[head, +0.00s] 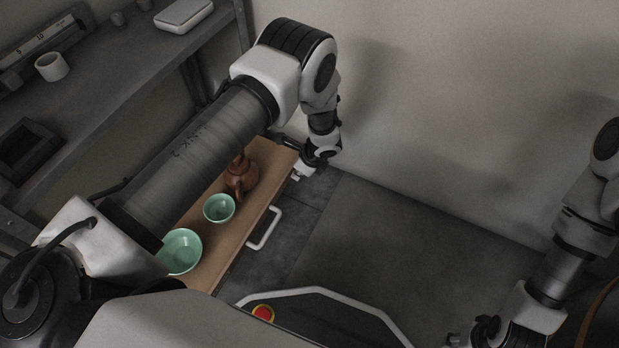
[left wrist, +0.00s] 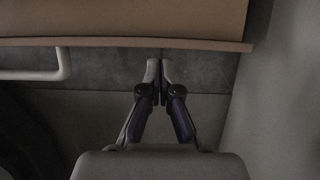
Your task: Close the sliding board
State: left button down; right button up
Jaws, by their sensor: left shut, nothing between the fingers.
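The sliding board (head: 236,236) is a light wooden board with a white handle (head: 264,229) on its front edge. It sticks out from below the grey shelf. My left gripper (head: 298,175) is shut and empty, near the far end of the board's front edge. In the left wrist view the closed fingertips (left wrist: 160,70) lie just outside the board's edge (left wrist: 200,44), to the right of the handle (left wrist: 64,66). I cannot tell if they touch it. My right gripper (head: 470,335) is partly in view at the bottom right; its fingers are unclear.
On the board stand a green bowl (head: 180,252), a smaller green bowl (head: 219,208) and a brown teapot (head: 242,178), partly hidden by my left arm. The shelf (head: 110,85) above holds a white cup (head: 51,67) and a dark tray (head: 28,150). The floor to the right is clear.

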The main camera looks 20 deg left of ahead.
pick_arm(q)
jog(key=shift+a, duration=0.35)
jog(key=shift+a, duration=0.1)
jog(key=a, duration=0.6)
jog(key=w+a, duration=0.1)
jog(key=a, duration=0.4)
jog(key=a+p, duration=0.1)
jog(key=a, duration=0.5)
jog(key=shift+w+a, duration=0.2)
jog(key=shift+a, duration=0.15)
jog(key=shift+d, duration=0.1)
jog(key=shift+r, duration=0.1)
jog(key=shift+d+r, duration=0.2)
jog(key=shift+r, duration=0.15)
jog(key=v, duration=1.1)
